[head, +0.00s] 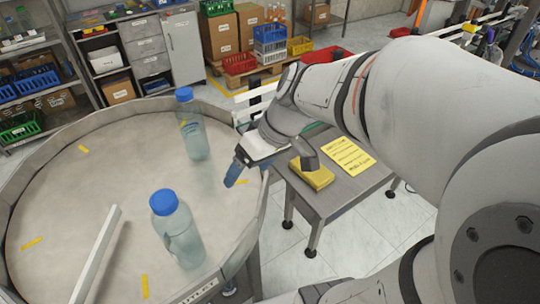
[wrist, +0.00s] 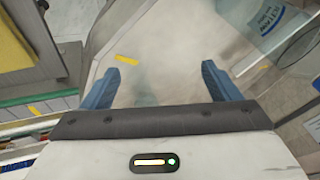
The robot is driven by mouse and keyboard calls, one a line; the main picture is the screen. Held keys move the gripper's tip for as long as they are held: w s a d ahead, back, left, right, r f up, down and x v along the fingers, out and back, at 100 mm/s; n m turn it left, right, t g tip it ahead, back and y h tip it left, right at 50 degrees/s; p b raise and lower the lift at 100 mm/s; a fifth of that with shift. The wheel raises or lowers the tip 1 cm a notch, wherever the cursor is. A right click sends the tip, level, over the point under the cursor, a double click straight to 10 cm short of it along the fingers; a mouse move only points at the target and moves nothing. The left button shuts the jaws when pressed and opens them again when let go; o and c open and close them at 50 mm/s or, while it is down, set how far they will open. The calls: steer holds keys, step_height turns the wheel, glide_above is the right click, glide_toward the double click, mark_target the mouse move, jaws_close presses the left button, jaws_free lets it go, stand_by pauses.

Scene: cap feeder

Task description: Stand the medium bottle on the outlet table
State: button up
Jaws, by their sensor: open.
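A large round table (head: 85,215) with a raised metal rim fills the left of the head view; a sign on its front seems to read OUTLET. Two clear bluish bottles with blue caps stand upright on it, one near the front (head: 182,238) and one farther back (head: 195,140). I cannot tell which is the medium one. My gripper (head: 232,178) is at the table's right rim, apart from both bottles. In the wrist view, the blue fingers (wrist: 166,66) are spread with nothing between them.
A pale bar (head: 95,258) lies across the round table's front left. A small grey side table (head: 340,188) to the right holds a yellow block (head: 312,174) and a yellow note (head: 347,156). Shelves and crates stand behind. The round table's middle is clear.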

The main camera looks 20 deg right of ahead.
steer(key=s+d+m+t+h, duration=0.1)
steer(key=s+d+m+h, duration=0.3)
steer(key=s+d+m, duration=0.1)
steer(key=shift+s+f+h, duration=0.25)
steer(key=shift+h, duration=0.15)
